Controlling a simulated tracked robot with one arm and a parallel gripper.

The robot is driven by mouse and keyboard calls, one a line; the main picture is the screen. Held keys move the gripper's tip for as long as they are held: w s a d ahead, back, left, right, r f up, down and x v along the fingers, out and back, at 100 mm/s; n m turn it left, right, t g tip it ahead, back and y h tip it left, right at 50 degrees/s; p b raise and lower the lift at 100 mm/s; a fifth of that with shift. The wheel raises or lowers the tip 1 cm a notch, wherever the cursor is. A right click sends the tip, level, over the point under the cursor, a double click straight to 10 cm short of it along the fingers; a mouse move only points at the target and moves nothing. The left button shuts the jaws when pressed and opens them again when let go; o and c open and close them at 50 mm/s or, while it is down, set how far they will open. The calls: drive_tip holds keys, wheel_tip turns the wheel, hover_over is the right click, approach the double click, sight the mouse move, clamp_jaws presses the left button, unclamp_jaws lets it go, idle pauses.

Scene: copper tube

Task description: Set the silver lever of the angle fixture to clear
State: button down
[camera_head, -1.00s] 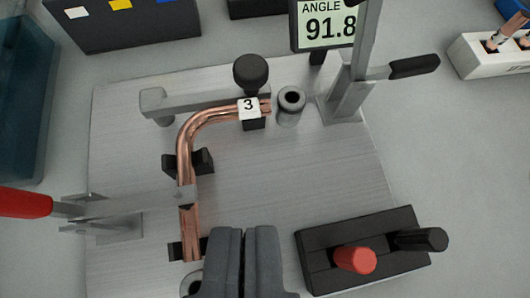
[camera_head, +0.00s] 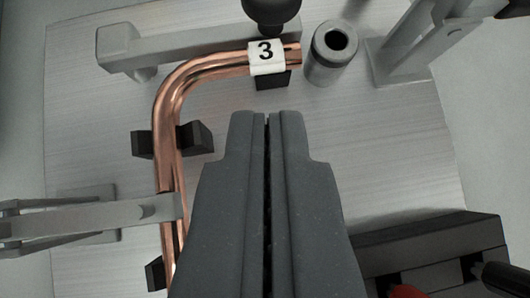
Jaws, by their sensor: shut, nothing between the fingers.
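The angle fixture's metal plate (camera_head: 400,150) fills most of the view. A silver bar (camera_head: 195,46), which looks like the lever, lies along the far side, with a black knob (camera_head: 272,10) at its right end. A bent copper tube (camera_head: 160,105) with a white tag "3" (camera_head: 266,56) runs just in front of the bar and down the left side. My gripper (camera_head: 266,116) is shut and empty, over the plate inside the tube's bend, apart from the bar and knob in the picture. The gripper hides part of the plate below.
A grey clamp arm (camera_head: 90,213) reaches over the tube at left. Black blocks (camera_head: 195,137) stand beside the tube. A grey hollow post (camera_head: 325,62) stands right of the tag, near another clamp (camera_head: 425,45). A black box (camera_head: 430,245) with red and black handles sits lower right.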

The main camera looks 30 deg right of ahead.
sight(268, 21)
drive_tip(key=shift+w+d+f, duration=0.25)
drive_tip(key=shift+w+d, duration=0.15)
drive_tip(key=shift+w, duration=0.35)
drive_tip(key=shift+w+d+f, duration=0.3)
drive_tip(key=shift+w+d, duration=0.05)
drive_tip(key=shift+w, duration=0.4)
drive_tip(key=shift+w+d+f, duration=0.25)
drive_tip(key=shift+w+d, duration=0.15)
drive_tip(key=shift+w, duration=0.35)
